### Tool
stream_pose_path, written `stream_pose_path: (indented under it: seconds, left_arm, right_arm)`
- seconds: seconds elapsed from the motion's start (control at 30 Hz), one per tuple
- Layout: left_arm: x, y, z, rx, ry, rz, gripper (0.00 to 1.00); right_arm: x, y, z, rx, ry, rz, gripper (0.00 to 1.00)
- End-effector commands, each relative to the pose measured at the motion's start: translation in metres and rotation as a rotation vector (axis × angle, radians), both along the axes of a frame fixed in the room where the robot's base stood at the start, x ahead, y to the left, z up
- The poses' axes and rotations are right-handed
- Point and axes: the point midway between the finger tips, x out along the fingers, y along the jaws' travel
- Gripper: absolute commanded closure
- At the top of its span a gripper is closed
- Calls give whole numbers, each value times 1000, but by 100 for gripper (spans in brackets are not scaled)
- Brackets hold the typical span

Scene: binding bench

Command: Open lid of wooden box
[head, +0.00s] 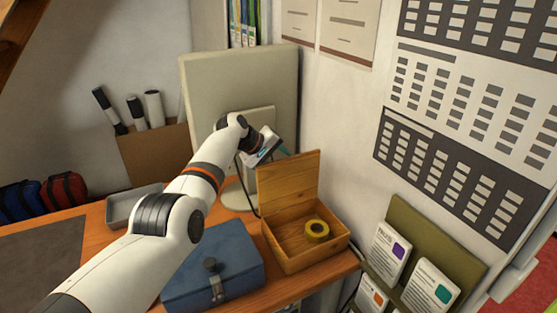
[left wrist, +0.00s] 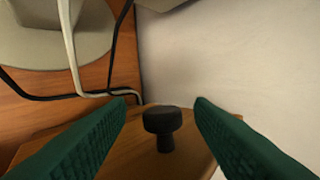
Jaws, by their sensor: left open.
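The wooden box (head: 305,262) stands at the right end of the bench with its lid (head: 288,183) raised roughly upright, leaning toward the back. A yellow tape roll (head: 317,231) lies inside. My left gripper (head: 283,150) is just behind and above the lid's top edge. In the left wrist view, the open green fingers (left wrist: 160,103) are on either side of a black knob (left wrist: 163,128) on the wooden lid (left wrist: 135,150), with gaps visible on both sides. The knob is hidden in the head view. My right gripper is not in view.
A blue metal box (head: 232,250) with a dark knob sits left of the wooden box. A monitor (head: 215,75) stands behind, with cables by its base. A wall rises close on the right. A grey tray (head: 122,210) and dark mat (head: 40,255) lie at left.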

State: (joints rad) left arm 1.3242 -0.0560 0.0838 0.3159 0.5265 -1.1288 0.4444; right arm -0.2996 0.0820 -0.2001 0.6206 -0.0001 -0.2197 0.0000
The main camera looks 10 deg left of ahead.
Motion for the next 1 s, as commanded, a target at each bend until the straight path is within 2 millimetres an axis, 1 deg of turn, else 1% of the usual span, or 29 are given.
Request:
stream_pose_path:
  seconds: [0.27, 0.5, 0.57, 0.67, 0.8, 1.0]
  left_arm:
    - [-2, 4, 7, -3, -3, 0, 52]
    - [-14, 17, 24, 0, -4, 1, 52]
    - [-18, 24, 30, -1, -6, 1, 52]
    - [-27, 34, 42, 0, -6, 2, 52]
    - [-40, 50, 61, 0, -4, 2, 52]
    - [-51, 63, 79, 0, -1, 1, 52]
  right_arm:
    - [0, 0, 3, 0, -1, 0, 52]
    - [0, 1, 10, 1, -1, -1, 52]
    - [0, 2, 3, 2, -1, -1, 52]
    - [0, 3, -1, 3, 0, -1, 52]
    - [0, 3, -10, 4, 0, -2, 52]
    - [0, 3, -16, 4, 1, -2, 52]
